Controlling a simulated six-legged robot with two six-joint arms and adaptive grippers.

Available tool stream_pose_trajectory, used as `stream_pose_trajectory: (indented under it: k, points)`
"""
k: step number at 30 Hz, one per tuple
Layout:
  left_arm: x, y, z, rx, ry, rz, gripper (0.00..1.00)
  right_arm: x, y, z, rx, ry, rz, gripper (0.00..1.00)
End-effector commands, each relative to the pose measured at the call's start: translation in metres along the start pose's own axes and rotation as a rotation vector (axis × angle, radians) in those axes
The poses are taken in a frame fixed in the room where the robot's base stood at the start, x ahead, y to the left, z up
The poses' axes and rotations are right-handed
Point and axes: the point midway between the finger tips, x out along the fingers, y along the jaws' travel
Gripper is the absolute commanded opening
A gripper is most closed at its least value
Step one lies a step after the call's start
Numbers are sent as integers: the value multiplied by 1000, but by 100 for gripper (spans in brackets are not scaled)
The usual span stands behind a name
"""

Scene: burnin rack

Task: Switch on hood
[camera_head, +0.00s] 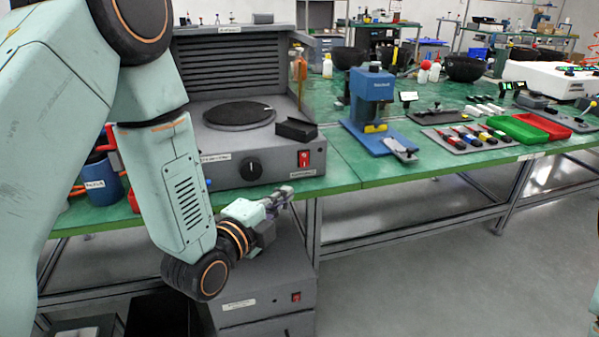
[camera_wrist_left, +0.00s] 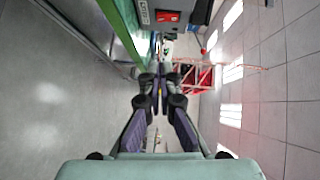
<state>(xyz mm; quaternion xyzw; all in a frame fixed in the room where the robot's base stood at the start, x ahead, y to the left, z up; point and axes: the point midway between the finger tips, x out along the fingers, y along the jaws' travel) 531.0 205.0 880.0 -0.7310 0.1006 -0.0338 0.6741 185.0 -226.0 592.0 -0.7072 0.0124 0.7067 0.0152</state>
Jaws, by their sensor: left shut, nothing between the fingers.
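The grey hood unit (camera_head: 235,65) with a louvred back panel stands on the left part of the green bench. Its front has a black knob (camera_head: 250,169) and a red rocker switch (camera_head: 304,159) at the right end. A red switch also shows at the top of the left wrist view (camera_wrist_left: 167,16). My left gripper (camera_head: 287,191) is shut and empty, below and slightly left of the switch in the head view, apart from it. In the left wrist view its fingertips (camera_wrist_left: 160,76) meet below the switch. My right gripper is out of view.
A round dark plate (camera_head: 239,114) and a black tray (camera_head: 296,129) sit on the unit. A blue press (camera_head: 371,105) stands to the right. Below the bench is a grey box (camera_head: 262,297) with another red switch (camera_head: 296,297). The floor at right is clear.

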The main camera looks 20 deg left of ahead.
Motion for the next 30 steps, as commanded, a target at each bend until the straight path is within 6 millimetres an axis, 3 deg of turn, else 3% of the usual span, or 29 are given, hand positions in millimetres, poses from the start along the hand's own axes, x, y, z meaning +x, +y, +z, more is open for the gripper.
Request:
stream_pose_trajectory:
  k: [15, 21, 30]
  points:
    - [94, 1, 1, -2, -1, -4, 0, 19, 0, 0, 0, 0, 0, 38]
    - [110, 1, 20, -3, -1, -3, 0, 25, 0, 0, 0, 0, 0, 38]
    - [117, 0, 26, -1, 1, 0, 0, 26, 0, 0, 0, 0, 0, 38]
